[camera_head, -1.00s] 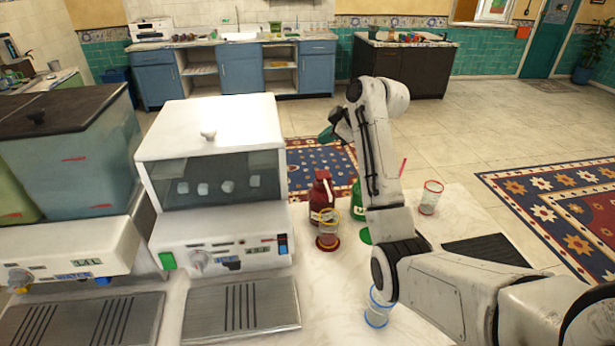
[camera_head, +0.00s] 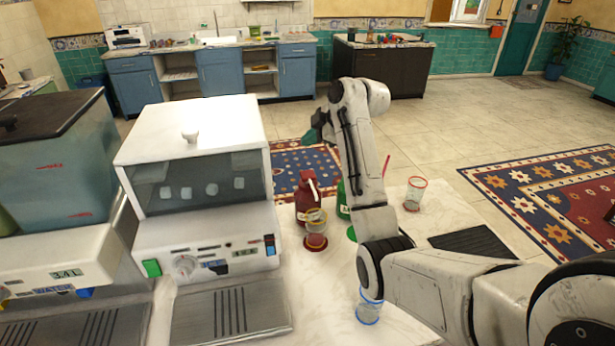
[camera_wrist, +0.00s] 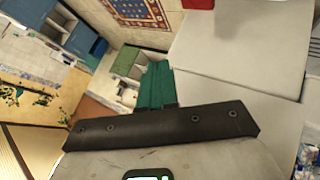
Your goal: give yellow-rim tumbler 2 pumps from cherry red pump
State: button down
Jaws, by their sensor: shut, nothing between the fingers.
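The cherry red pump (camera_head: 306,196) stands on the white counter, right of the white machine. The clear yellow-rim tumbler (camera_head: 315,224) stands upright just in front of it, over a red disc (camera_head: 316,243). What is inside the tumbler is too small to tell. My gripper (camera_head: 313,134) is raised above and behind the pump, apart from it. Its green fingers also show in the wrist view (camera_wrist: 155,86), shut together and empty. A green pump bottle (camera_head: 343,203) stands right of the red one, partly hidden by my arm.
A blue-rim tumbler (camera_head: 369,310) stands at the front beside my arm. A red-rim tumbler (camera_head: 414,194) stands to the right, near a dark ribbed mat (camera_head: 473,242). The white machine (camera_head: 195,190) borders the left side. Bare counter lies between the tumblers.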

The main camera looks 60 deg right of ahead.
jog(key=b, duration=0.5)
send_over(306, 174)
jog(key=s, duration=0.1)
jog(key=f, duration=0.6)
jog(key=shift+s+f, duration=0.2)
jog(key=shift+f, duration=0.7)
jog(key=shift+f, duration=0.1)
dwell(0.4)
jog(key=shift+f, duration=0.3)
jog(key=shift+f+b, duration=0.65)
jog(key=shift+f, duration=0.4)
dwell(1.3)
jog(key=shift+r, duration=0.1)
jog(key=shift+r+p, duration=1)
jog(key=shift+r, duration=0.3)
